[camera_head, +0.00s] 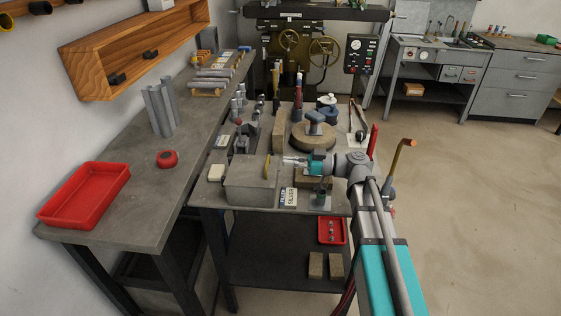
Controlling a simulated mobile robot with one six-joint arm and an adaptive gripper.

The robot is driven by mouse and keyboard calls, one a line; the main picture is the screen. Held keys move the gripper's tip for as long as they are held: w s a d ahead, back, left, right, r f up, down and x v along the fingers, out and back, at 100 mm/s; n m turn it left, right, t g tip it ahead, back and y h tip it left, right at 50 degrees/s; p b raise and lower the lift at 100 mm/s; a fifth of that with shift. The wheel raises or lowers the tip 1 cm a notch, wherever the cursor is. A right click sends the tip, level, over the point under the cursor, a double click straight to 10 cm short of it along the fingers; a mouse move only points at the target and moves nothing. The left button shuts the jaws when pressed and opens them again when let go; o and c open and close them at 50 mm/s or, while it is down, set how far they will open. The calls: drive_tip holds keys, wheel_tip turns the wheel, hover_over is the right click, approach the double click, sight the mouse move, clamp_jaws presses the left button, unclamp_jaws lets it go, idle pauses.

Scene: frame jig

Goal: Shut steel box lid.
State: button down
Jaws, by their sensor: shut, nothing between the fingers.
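A grey steel box (250,194) stands at the near left of the small work table. Its top shows as a flat grey surface, and at this size I cannot tell whether the lid is fully down. A thin yellow piece (267,166) stands at the box's right upper side. My gripper (285,161) reaches in from the right with its fingers pointing left. It is shut and empty, just right of the yellow piece. I cannot tell whether the fingertips touch the yellow piece or the box.
A round block with a blue-grey clamp (314,126) stands behind my gripper. A long grey bench (125,214) with a red tray (86,194) is at left.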

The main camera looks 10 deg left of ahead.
drive_tip(key=shift+d, duration=1.55)
drive_tip(key=shift+w+d, duration=0.1)
drive_tip(key=shift+r, duration=0.2)
